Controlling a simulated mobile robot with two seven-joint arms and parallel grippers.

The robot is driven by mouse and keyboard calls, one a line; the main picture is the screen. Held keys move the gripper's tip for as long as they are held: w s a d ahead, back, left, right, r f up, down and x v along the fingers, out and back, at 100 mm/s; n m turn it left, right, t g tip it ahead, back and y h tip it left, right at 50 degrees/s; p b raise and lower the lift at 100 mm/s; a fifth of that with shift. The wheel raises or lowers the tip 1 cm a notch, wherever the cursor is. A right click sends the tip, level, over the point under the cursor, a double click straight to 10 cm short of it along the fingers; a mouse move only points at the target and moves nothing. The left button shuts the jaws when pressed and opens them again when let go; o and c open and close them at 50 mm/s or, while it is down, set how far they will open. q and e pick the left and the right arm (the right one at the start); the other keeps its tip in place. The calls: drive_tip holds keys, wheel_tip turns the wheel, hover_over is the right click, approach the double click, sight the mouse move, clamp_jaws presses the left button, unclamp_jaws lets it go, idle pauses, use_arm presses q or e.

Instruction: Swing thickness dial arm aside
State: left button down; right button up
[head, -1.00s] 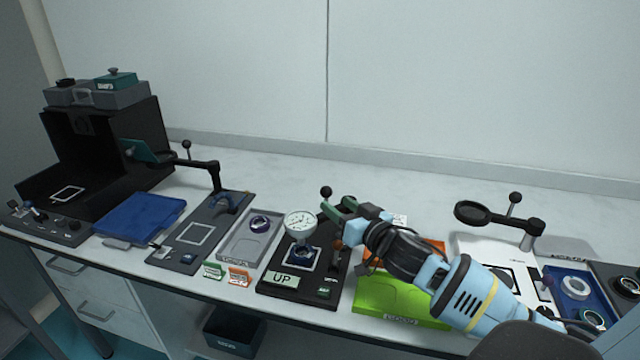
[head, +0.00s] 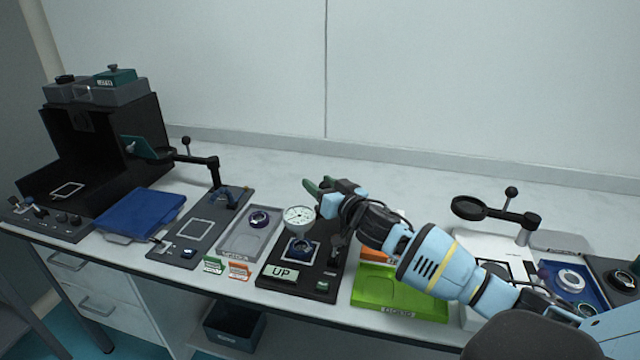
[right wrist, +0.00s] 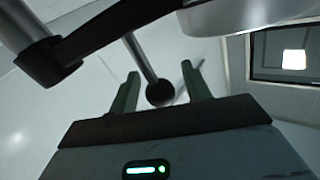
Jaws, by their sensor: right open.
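The thickness dial (head: 299,217), a round white gauge, stands over a black base plate (head: 325,262) with a lens in a blue mount under it. An "UP" label lies on the plate's front. In the right wrist view, the dark dial arm (right wrist: 110,32) crosses the top, with a rod ending in a black ball knob (right wrist: 160,92). My right gripper (head: 316,184) is at the back of the dial station, hiding the knob in the head view. Its green fingers (right wrist: 161,70) are open, one on each side of the knob; contact cannot be told. My left gripper is out of view.
A grey tray (head: 232,240) with a lens lies left of the dial station, and a green tray (head: 375,300) lies right, beneath my right arm. A magnifier arm (head: 490,211) stands farther right. The bench behind is clear up to the wall.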

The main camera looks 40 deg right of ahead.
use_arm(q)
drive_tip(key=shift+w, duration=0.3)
use_arm(e)
drive_tip(key=shift+w, duration=0.3)
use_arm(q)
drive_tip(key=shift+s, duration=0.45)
use_arm(e)
clamp_jaws()
